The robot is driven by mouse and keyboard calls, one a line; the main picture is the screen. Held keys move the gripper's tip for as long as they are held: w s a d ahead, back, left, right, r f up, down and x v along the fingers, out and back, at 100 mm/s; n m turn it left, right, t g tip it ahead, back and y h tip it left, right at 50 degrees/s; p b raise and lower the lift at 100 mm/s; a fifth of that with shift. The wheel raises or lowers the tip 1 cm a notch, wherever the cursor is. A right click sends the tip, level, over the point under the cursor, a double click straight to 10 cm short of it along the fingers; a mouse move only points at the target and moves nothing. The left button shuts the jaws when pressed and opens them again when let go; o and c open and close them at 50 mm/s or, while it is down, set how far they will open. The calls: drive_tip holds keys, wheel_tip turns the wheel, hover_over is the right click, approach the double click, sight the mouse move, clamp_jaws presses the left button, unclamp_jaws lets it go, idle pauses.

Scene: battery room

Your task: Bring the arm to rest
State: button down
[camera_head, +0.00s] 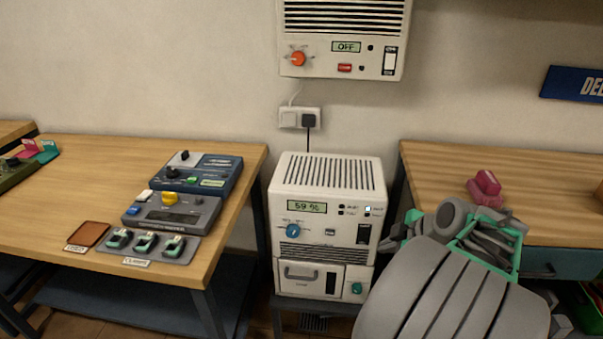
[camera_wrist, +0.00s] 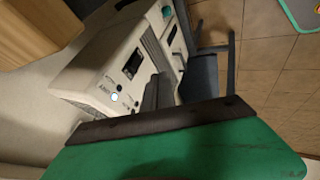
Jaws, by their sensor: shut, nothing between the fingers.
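My arm (camera_head: 450,290) shows at the lower right of the head view, folded in large grey links with green edging, in front of the right bench. My gripper (camera_wrist: 160,122) fills the lower part of the wrist view as a green body with a dark edge. It is shut and holds nothing. The wrist view looks sideways at the white charger unit (camera_wrist: 105,85), which also stands in the middle of the head view (camera_head: 330,180).
The left bench (camera_head: 70,190) carries blue and grey devices (camera_head: 190,185) and a brown pad (camera_head: 88,235). A wall unit (camera_head: 342,40) reads OFF. The right bench (camera_head: 430,165) holds a pink object (camera_head: 486,188). Tiled floor (camera_wrist: 250,70) is bare beside the charger stand.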

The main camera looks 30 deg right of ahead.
drive_tip(key=w+a+r+m+g+p, duration=0.15)
drive_tip(key=a+r+p, duration=0.3)
drive_tip(key=a, duration=0.45)
drive_tip(key=w+a+r+m+g+p, duration=0.1)
drive_tip(key=w+a+r+m+p, duration=0.25)
drive_tip(key=a, duration=0.55)
drive_tip(key=s+a+r+m+g+p, duration=0.1)
drive_tip(key=s+a+r+m+p, duration=0.3)
drive_tip(key=a, duration=0.7)
drive_tip(key=s+r+p, duration=0.2)
drive_tip(key=s, duration=0.1)
drive_tip(key=shift+r+m, duration=0.25)
drive_tip(key=shift+m, duration=0.15)
drive_tip(key=shift+s+g, duration=0.1)
drive_tip(key=shift+g, duration=0.15)
